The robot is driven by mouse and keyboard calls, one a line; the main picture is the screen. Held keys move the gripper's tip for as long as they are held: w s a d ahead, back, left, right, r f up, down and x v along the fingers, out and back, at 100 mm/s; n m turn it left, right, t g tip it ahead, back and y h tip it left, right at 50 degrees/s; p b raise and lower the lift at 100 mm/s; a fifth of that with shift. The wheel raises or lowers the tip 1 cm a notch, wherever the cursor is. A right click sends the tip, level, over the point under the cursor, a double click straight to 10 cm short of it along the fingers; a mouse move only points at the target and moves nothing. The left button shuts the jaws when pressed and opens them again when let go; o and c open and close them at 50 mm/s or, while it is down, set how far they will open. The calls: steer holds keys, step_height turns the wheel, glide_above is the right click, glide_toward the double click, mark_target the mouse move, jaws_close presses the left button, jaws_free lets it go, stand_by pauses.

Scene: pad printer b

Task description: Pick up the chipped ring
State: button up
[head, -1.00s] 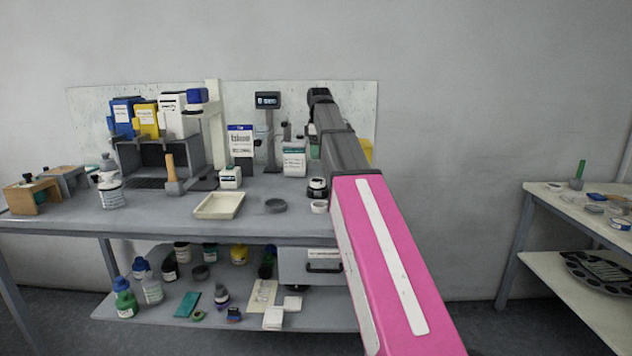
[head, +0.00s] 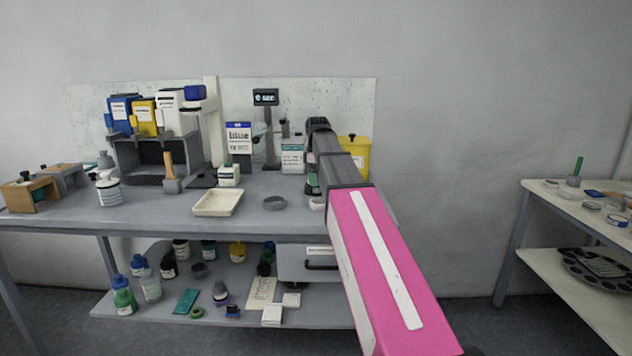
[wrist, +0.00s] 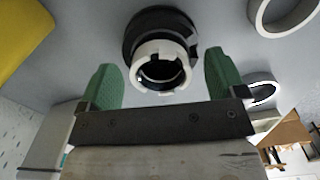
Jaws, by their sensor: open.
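My gripper (wrist: 160,66) has two green fingers, open and empty in the wrist view. Between them, beyond the tips, is a white ring with a notched, gapped rim (wrist: 137,68), seated on a round black piece (wrist: 158,20). It looks like the chipped ring; no finger visibly touches it. In the head view a green finger of my gripper (head: 313,183) shows low over the bench, hiding the black piece. A pale ring (head: 317,203) lies just in front of it, partly hidden by my arm.
A grey ring (head: 274,203) and a cream tray (head: 218,203) lie to the left on the bench. Two other rings appear in the wrist view, one at the top right (wrist: 258,18), one by the right finger (wrist: 262,78). A yellow bin (head: 357,155) stands behind my arm.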

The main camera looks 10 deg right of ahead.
steer(key=c, duration=1)
steer(key=shift+r, duration=0.15)
steer(key=shift+r, duration=0.55)
step_height(320, 180, up, 3)
steer(key=shift+w+f, duration=0.1)
steer(key=shift+f, duration=0.1)
steer(key=s+a+r, duration=0.2)
steer(key=a, duration=0.1)
steer(key=s+a+r, duration=0.2)
steer(key=a, duration=0.1)
steer(key=s+a+r, duration=0.2)
steer(key=a, duration=0.2)
steer(key=shift+r, duration=0.4)
